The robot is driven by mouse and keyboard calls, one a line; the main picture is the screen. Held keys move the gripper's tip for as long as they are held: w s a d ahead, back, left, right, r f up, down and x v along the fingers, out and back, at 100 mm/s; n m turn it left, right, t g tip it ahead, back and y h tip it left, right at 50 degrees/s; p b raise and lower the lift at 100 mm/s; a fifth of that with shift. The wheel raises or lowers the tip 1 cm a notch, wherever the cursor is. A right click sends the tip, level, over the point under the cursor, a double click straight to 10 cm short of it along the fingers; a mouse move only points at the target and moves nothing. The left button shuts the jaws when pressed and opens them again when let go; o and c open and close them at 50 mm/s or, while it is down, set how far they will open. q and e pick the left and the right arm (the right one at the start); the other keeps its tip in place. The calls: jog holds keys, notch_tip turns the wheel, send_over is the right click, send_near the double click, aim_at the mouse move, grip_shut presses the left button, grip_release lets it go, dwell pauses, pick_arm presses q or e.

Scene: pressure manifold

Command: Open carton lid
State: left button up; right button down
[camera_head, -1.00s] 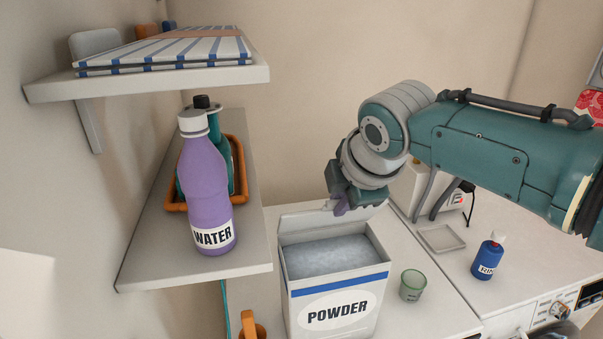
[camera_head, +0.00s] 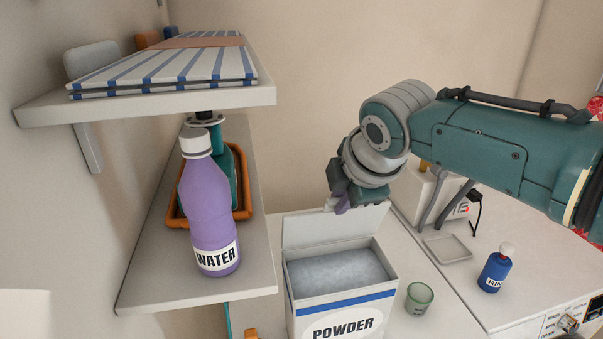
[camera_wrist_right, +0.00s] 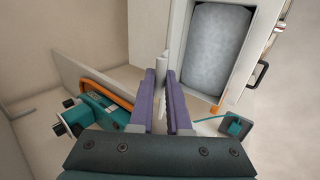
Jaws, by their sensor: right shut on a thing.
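The powder carton (camera_head: 343,300) is a white box with a blue stripe and a POWDER label, standing on the white counter. Its lid (camera_head: 312,228) is raised at the back, and grey-white powder (camera_head: 338,272) shows inside. My right gripper (camera_head: 343,205) is at the lid's upper edge, shut on it. In the right wrist view, the purple fingers (camera_wrist_right: 161,98) stand either side of the lid's thin edge (camera_wrist_right: 163,66), with the open carton (camera_wrist_right: 218,50) beyond to the right. My left gripper is not in view.
A purple water bottle (camera_head: 209,210) and an orange tray (camera_head: 244,206) stand on the lower left shelf. Striped cloth (camera_head: 165,65) lies on the upper shelf. A green cup (camera_head: 419,298) is just right of the carton. A blue bottle (camera_head: 495,270) stands farther right.

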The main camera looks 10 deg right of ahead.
jog(key=c, duration=1.1)
grip_release()
jog(key=shift+w+r, duration=0.1)
jog(key=shift+o, duration=0.2)
jog(key=shift+r, duration=0.1)
jog(key=p+v, duration=0.1)
jog(key=v, duration=0.8)
jog(key=shift+s+r, duration=0.25)
jog(key=shift+s, duration=0.05)
jog(key=s+a+f+m+g+y, duration=0.15)
jog(key=s+f+m, duration=0.45)
jog(key=s, duration=0.7)
jog(key=s+d+f+m+g+h, duration=0.1)
jog(key=s+d+m, duration=0.2)
jog(key=s+m, duration=0.35)
jog(key=s+d+m+g+h, duration=0.15)
jog(key=s+m, duration=0.25)
jog(key=s, duration=0.5)
notch_tip(320, 180, up, 17)
jog(key=y+p, duration=0.1)
jog(key=p, duration=1.6)
jog(key=shift+d+f+t, duration=0.25)
jog(key=shift+d+t, duration=0.05)
jog(key=shift+d, duration=0.1)
